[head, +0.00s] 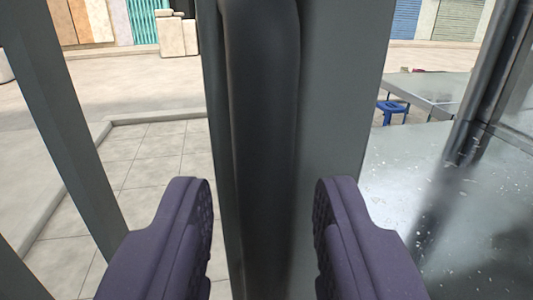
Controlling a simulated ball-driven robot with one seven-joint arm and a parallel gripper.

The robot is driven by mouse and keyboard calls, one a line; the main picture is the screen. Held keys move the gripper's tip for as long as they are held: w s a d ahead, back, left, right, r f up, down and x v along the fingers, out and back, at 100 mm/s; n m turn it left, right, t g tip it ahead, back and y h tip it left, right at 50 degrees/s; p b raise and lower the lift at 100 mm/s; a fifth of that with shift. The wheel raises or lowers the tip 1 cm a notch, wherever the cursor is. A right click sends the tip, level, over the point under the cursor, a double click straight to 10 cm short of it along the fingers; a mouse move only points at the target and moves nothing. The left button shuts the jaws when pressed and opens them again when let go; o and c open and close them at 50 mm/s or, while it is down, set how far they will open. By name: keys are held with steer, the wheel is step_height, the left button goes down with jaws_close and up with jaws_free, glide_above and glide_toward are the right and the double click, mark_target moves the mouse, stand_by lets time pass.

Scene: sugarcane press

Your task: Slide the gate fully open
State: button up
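The gate's grey upright post (345,80) runs from top to bottom near the middle of the head view. A dark, rounded vertical handle bar (263,130) stands in front of it, its bend visible near the top. My gripper (263,215) is open, with one dark purple finger on each side of the bar. Gaps show between both fingers and the bar. Another grey gate bar (65,120) slants down at the left. The bar's lower end is out of view.
A shiny metal surface (405,185) lies at the right beside a dark pole (485,90). A grey table (425,90) and blue stool (392,107) stand farther back. Tiled floor (150,160) is clear at the left, with pale boxes (179,36) beyond.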

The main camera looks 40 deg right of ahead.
steer(key=shift+x, duration=0.9)
jaws_close()
